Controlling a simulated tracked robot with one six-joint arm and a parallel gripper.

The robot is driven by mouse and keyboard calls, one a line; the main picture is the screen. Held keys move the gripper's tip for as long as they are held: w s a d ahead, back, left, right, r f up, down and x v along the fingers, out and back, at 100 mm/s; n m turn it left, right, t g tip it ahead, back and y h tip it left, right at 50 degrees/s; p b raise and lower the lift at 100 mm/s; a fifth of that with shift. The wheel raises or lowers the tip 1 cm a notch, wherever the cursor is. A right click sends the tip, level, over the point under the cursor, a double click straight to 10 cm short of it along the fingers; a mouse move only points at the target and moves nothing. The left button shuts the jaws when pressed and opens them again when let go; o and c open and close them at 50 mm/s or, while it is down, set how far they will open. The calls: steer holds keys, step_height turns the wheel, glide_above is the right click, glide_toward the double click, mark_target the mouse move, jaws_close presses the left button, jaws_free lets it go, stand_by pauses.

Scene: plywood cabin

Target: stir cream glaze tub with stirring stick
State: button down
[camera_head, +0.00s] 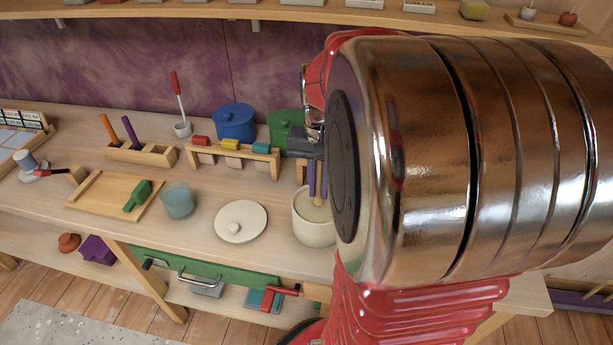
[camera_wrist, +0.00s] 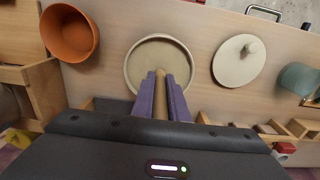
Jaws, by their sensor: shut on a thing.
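The cream glaze tub (camera_head: 313,222) stands open on the bench, partly hidden by my arm in the head view. In the wrist view its round rim (camera_wrist: 133,84) surrounds pale glaze (camera_wrist: 157,58). My gripper (camera_head: 317,185) is above the tub, its purple fingers shut on the wooden stirring stick (camera_wrist: 160,92). The stick points down into the tub opening; its lower tip is hard to make out, so I cannot tell how deep it sits. A pale round lid with a knob (camera_head: 241,222) lies on the bench to the left of the tub.
A teal glass cup (camera_head: 178,200) stands left of the lid. A wooden rack with coloured tools (camera_head: 262,158), a blue pot (camera_head: 234,123) and a green pot (camera_head: 284,124) stand behind. An orange bowl (camera_wrist: 70,33) is close to the tub in the wrist view.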

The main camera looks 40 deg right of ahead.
steer(key=shift+r, duration=0.1)
steer(key=shift+r, duration=2.5)
steer(key=shift+r, duration=2.5)
